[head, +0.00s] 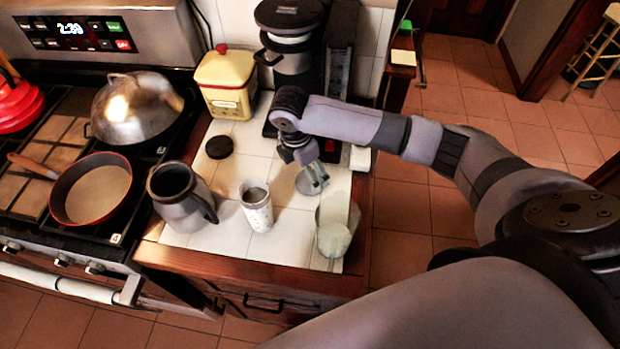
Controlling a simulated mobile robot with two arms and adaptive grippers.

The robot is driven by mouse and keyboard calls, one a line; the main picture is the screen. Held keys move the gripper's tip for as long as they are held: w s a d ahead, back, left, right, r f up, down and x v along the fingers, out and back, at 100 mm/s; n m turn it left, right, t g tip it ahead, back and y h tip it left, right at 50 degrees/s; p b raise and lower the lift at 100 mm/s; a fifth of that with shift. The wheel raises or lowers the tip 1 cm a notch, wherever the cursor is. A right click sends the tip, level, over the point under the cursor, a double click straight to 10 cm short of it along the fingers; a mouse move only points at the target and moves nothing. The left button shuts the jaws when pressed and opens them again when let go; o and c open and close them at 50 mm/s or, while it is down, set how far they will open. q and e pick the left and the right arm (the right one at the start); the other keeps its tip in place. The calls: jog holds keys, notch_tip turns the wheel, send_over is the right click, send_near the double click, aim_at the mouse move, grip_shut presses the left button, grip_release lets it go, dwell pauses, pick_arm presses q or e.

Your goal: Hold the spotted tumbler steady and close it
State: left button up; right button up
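The spotted tumbler (257,210) is a white cup with small dark spots. It stands upright and open-topped on the white tiled counter. My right gripper (316,180) comes in from the right and points down, to the right of the tumbler and apart from it. A pale grey round disc (305,185) shows at its fingertips; whether it is gripped or lies on the counter I cannot tell. A black round lid (219,147) lies flat behind the tumbler, to its left. My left gripper is not in view.
A dark jug (178,196) stands left of the tumbler. A pale greenish container (334,240) is near the counter's front right. A yellow canister (226,85) and coffee machine (290,50) stand behind. The stove with a red pan (92,190) and domed pot (136,106) is left.

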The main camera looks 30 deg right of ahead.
aim_at(302, 184)
jog(key=shift+f, duration=0.15)
jog(key=f, duration=0.1)
jog(key=f+p, duration=0.1)
jog(key=d+f+p, duration=0.1)
jog(key=f, duration=0.1)
jog(key=shift+w+d+f, duration=0.1)
jog(key=shift+w, duration=0.25)
jog(key=shift+f, duration=0.25)
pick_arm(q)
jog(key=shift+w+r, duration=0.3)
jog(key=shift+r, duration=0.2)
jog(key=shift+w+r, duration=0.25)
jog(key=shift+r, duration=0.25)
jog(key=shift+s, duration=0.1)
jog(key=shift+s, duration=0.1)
pick_arm(e)
jog(key=c, duration=1)
